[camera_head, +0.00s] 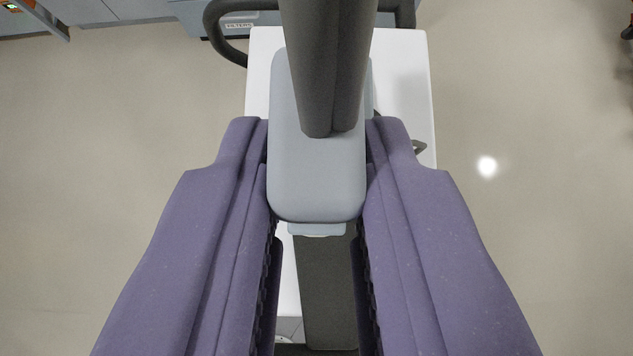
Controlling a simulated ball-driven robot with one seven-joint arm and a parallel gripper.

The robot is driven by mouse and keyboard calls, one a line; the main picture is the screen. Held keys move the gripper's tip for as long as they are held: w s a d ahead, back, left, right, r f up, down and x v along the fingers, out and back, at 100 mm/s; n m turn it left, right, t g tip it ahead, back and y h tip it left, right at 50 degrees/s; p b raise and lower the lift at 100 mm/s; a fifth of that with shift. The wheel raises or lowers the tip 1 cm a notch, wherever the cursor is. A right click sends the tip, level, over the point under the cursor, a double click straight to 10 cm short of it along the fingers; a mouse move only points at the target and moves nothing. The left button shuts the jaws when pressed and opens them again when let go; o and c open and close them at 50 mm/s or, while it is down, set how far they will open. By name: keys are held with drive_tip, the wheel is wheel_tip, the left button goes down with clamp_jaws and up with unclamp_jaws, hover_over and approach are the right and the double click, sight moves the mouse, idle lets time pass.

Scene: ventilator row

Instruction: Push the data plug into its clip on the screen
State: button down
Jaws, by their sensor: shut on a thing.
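The two purple fingers of my gripper (317,135) are shut on a pale blue-grey block with rounded corners, which I take to be the data plug (317,185). One finger lies along its left side and one along its right. A thick dark grey rod or cable (325,70) reaches down from the top edge and overlaps the upper part of the block; I cannot tell if they are joined. A small lighter blue lip shows at the block's lower end. I cannot make out the screen or the clip.
A white panel or cart top (408,75) lies below the gripper, with a dark grey post (327,290) over it. A dark curved handle (222,30) and a grey labelled unit stand at the top. Pale floor (540,170) is open on both sides.

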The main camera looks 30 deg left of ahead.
drive_tip(key=shift+f+b, duration=0.8)
drive_tip(key=shift+f, duration=0.05)
drive_tip(key=shift+s+d+f, duration=0.1)
drive_tip(key=shift+s+f, duration=0.15)
drive_tip(key=shift+f, duration=0.05)
idle(0.4)
drive_tip(key=shift+w+r, duration=0.3)
drive_tip(key=shift+r, duration=0.3)
idle(0.8)
drive_tip(key=shift+f, duration=0.35)
idle(0.6)
drive_tip(key=shift+s+f+b, duration=0.25)
drive_tip(key=shift+b, duration=0.05)
drive_tip(key=shift+w+r+p, duration=0.15)
drive_tip(key=shift+r+p, duration=0.15)
drive_tip(key=shift+r, duration=0.25)
idle(0.7)
idle(0.7)
drive_tip(key=shift+s+d+f+b, duration=0.1)
drive_tip(key=shift+s+f+b, duration=0.15)
drive_tip(key=shift+f+b, duration=0.2)
idle(1.1)
drive_tip(key=shift+w+r+p, duration=0.1)
drive_tip(key=shift+r+p, duration=0.05)
drive_tip(key=shift+p, duration=0.15)
